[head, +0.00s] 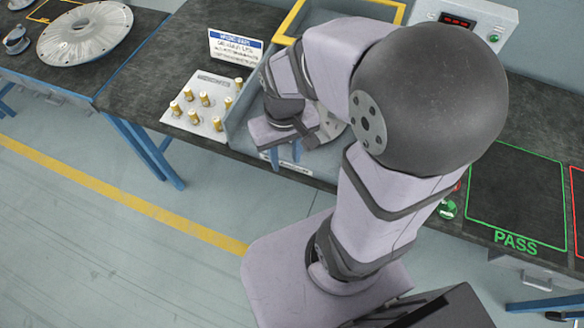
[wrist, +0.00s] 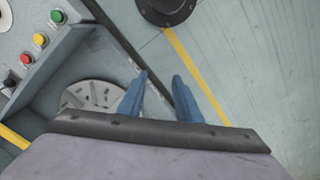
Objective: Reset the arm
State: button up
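My gripper (head: 285,161) hangs over the front edge of the bench in the head view, beside the grey tray. Its two blue fingers also show in the wrist view (wrist: 160,76), apart with nothing between them. A round silver slotted disc (wrist: 90,95) lies in the grey tray, left of the fingers in the wrist view. In the head view my arm hides most of the tray and the disc.
A light board (head: 213,124) with several brass pegs lies left of the tray, with a sign (head: 235,46) behind. A control box (head: 480,25) stands at the back. A green PASS outline (head: 515,190) at right is empty. A large metal disc (head: 85,34) lies on the left bench.

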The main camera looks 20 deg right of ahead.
jog(key=s, duration=0.1)
jog(key=s+f, duration=0.1)
jog(key=s, duration=0.1)
jog(key=shift+s, duration=0.1)
dwell(1.3)
